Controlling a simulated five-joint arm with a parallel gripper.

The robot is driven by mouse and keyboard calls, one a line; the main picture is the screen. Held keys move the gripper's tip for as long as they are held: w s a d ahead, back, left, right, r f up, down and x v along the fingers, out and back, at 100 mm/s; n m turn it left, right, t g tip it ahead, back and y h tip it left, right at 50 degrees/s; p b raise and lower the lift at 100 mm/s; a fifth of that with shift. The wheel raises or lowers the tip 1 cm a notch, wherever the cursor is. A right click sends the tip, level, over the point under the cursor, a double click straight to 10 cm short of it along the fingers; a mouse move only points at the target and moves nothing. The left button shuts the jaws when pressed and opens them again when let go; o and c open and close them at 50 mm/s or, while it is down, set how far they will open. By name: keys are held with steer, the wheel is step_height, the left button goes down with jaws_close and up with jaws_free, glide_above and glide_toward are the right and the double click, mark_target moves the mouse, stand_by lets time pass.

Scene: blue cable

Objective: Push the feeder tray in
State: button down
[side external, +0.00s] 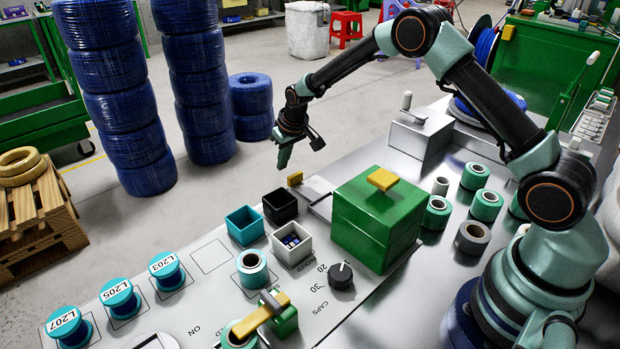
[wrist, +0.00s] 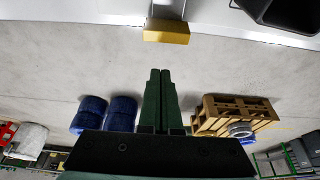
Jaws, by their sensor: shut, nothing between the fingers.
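The feeder tray (side external: 316,189) appears to be the flat grey piece at the table's far edge, beside the green box. Its yellow handle (side external: 295,179) sticks out at the outer end and also shows in the wrist view (wrist: 166,32). My gripper (side external: 282,164) is shut and empty, pointing down just above and left of the handle in the side view. In the wrist view its closed fingers (wrist: 160,72) point at the handle, with a visible gap between. The tray's inner end is hidden by the green box.
A green box (side external: 375,222) with a yellow top handle stands beside the tray. Black (side external: 280,206), teal (side external: 244,227) and white (side external: 291,243) bins stand nearby. Labelled spools and a knob (side external: 341,275) are nearer the front. Open floor lies beyond the table edge.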

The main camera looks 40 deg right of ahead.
mark_target(299, 186)
steer(key=shift+s, duration=1.7)
steer(key=shift+s, duration=2.25)
